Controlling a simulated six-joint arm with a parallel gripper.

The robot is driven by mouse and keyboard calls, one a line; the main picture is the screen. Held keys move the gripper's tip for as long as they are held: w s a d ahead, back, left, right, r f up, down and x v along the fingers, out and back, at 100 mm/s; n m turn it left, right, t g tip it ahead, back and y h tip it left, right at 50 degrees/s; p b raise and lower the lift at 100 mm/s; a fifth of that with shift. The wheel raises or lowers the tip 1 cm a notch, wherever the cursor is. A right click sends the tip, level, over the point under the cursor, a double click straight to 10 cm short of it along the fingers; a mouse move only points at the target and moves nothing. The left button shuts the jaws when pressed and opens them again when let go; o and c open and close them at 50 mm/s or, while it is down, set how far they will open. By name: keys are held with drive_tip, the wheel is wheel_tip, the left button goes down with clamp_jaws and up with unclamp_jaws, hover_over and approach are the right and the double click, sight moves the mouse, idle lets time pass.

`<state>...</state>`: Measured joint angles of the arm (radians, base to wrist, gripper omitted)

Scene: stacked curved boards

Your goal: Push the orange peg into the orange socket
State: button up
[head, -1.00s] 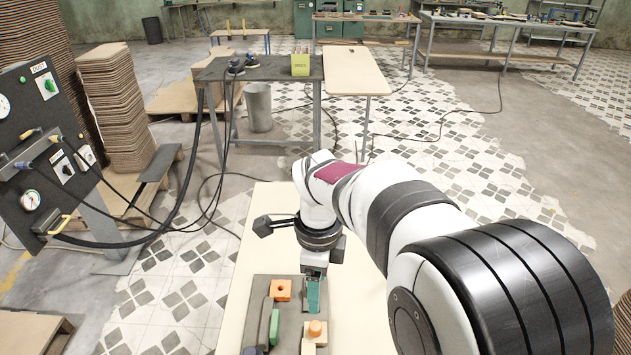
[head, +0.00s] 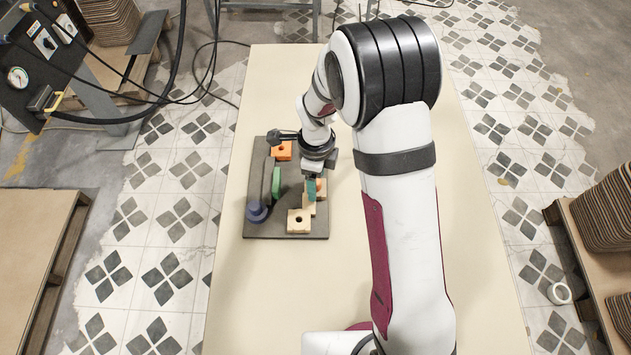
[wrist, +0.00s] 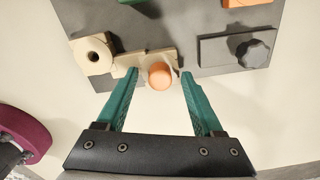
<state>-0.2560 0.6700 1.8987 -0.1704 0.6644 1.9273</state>
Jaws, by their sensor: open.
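The orange peg (head: 321,186) has a rounded top and stands in a pale wooden block on the dark grey board (head: 285,232). In the wrist view the peg (wrist: 159,75) sits between my gripper's two teal fingertips (wrist: 158,76), with gaps on both sides. My gripper (head: 311,188) is open and empty, pointing down at the peg; in the head view a finger partly hides the peg. In the wrist view an orange block (wrist: 246,2) is cut off at the top edge.
A pale wooden block with a hole (head: 299,222) sits near the peg. A green upright piece (head: 276,182) and a dark blue round part (head: 257,211) stand at the board's left. A dark knob (wrist: 252,52) shows in the wrist view. The pale tabletop (head: 260,290) around the board is clear.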

clamp_jaws()
drive_tip(key=shift+r, duration=0.15)
drive_tip(key=shift+r, duration=0.35)
wheel_tip(320, 180, up, 3)
drive_tip(key=shift+w+f, duration=0.1)
drive_tip(key=s+d+r, duration=0.3)
drive_tip(key=d+r, duration=0.4)
drive_tip(key=d, duration=0.4)
drive_tip(key=shift+s+d+r, duration=0.15)
drive_tip(key=shift+s, duration=0.1)
drive_tip(key=c, duration=0.7)
unclamp_jaws()
clamp_jaws()
